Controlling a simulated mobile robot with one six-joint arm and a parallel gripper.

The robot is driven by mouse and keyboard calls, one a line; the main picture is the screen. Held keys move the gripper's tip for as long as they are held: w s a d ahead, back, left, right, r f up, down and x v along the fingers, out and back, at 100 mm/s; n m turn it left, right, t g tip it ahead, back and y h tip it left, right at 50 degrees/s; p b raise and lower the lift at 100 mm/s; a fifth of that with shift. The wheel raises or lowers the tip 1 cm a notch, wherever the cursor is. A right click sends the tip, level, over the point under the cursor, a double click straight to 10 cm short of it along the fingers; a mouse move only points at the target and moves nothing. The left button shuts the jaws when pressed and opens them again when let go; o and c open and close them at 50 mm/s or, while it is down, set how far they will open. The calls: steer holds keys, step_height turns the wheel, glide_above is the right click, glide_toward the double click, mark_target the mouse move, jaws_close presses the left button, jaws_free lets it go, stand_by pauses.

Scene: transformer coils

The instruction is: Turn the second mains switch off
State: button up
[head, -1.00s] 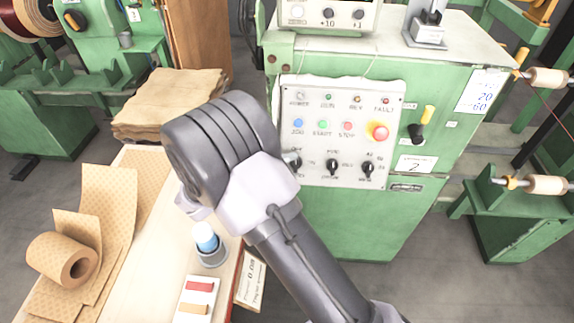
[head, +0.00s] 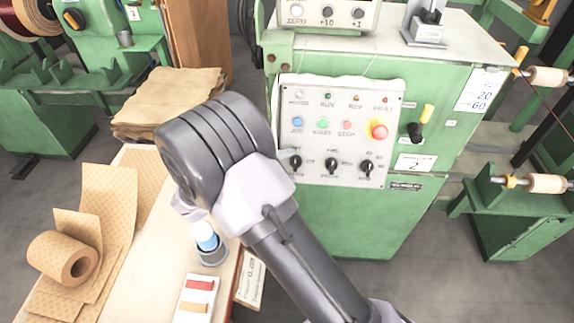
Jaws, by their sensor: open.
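The green machine marked 2 (head: 345,225) carries a pale control panel (head: 345,110). Along the panel's bottom row are three black rotary switches: left (head: 296,162), middle (head: 331,166) and right (head: 366,167). The panel lettering is too small to tell for certain which is the mains switch. A black lever with a yellow handle (head: 421,122) is right of the panel.
A red emergency button (head: 377,130) and coloured buttons sit above the rotary switches. Below my wrist, a wooden bench (head: 150,265) holds a paper roll (head: 62,258), a blue-and-white bottle (head: 206,238) and a card with coloured strips (head: 195,300). Stacked paper (head: 165,100) lies behind.

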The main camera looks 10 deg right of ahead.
steer(key=p+v, duration=0.4)
steer(key=v, duration=1.2)
steer(key=shift+s+a, duration=0.15)
steer(key=shift+a, duration=0.05)
steer(key=shift+r, duration=0.1)
